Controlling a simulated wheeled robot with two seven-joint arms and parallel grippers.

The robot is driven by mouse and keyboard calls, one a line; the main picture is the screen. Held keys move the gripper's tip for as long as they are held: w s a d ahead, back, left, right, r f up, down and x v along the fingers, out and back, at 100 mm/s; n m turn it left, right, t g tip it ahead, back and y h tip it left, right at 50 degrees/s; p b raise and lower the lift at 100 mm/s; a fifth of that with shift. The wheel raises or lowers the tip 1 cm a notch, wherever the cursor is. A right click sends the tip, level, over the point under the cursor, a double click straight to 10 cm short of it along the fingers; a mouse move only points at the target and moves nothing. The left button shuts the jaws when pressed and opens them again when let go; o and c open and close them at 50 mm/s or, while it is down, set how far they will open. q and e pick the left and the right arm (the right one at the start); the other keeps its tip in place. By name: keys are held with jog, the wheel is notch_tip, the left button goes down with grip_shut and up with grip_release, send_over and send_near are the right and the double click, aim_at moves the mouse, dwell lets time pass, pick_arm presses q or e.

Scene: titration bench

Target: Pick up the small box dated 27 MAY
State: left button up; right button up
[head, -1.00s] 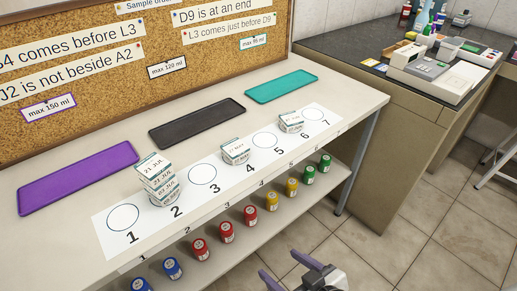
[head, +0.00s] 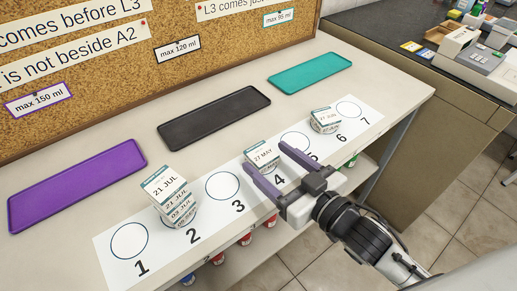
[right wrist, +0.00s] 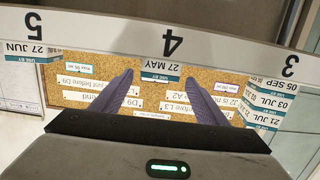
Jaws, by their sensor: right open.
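My right gripper (head: 265,158) is open and comes in from the front right, with one finger at each side of the box. In the right wrist view the 27 MAY box (right wrist: 160,67) appears upside down, centred between the spread fingertips (right wrist: 160,82). I cannot tell how far the tips reach along its sides. My left gripper is not in view.
A stack of several boxes topped by 21 JUL (head: 164,187) stands at place 2. Purple (head: 78,183), black (head: 214,117) and teal (head: 310,71) trays lie behind the white mat (head: 112,270). Bottles (head: 188,279) stand on the shelf below.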

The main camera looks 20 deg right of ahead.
aim_at(253, 147)
jog(key=shift+x, duration=3.95)
jog(key=shift+f, duration=0.1)
jog(key=c, duration=1.1)
